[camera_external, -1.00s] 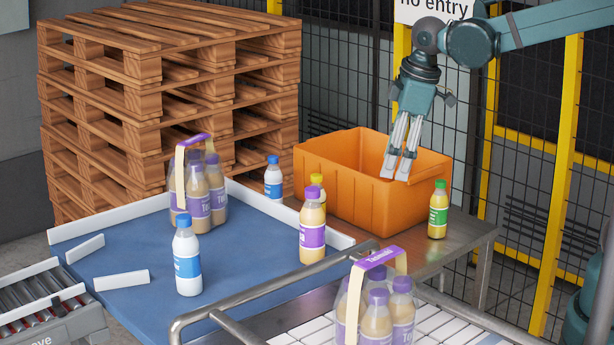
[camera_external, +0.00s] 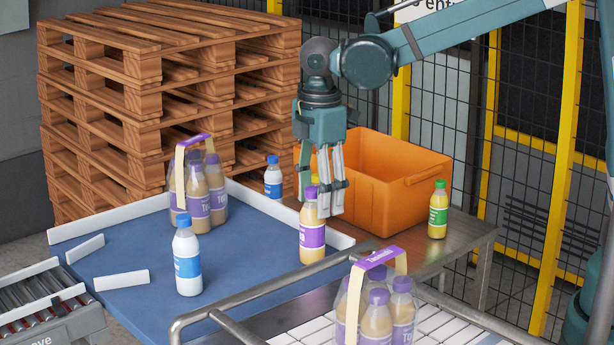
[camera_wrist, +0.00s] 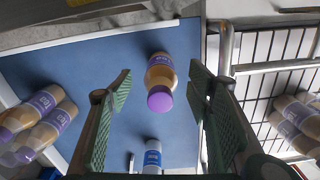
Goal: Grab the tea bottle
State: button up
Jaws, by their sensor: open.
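The single tea bottle (camera_external: 312,236), tan with a purple cap and purple label, stands upright on the blue surface near its right edge. In the wrist view the tea bottle (camera_wrist: 161,72) shows cap-first between the open fingers, with space on both sides. My gripper (camera_external: 324,200) is open and empty, fingers pointing down, just behind and above the bottle in the external view. The wrist view shows the gripper (camera_wrist: 160,80) with both padded fingers wide apart. I cannot tell the exact height of the fingertips relative to the cap.
A blue-capped white bottle (camera_external: 187,262) stands left; another (camera_external: 273,178) stands behind. Tea multipacks stand at left (camera_external: 206,195) and front right (camera_external: 388,312). An orange crate (camera_external: 405,185) and green-capped bottle (camera_external: 438,212) are right. A metal rail (camera_external: 250,297) runs in front.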

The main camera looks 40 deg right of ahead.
aim_at(313, 211)
jog(key=shift+a+f, duration=0.25)
jog(key=shift+a, duration=0.4)
jog(key=shift+f, duration=1.3)
jog(key=shift+f, duration=2.6)
jog(key=shift+c, duration=0.7)
jog(key=c, duration=1)
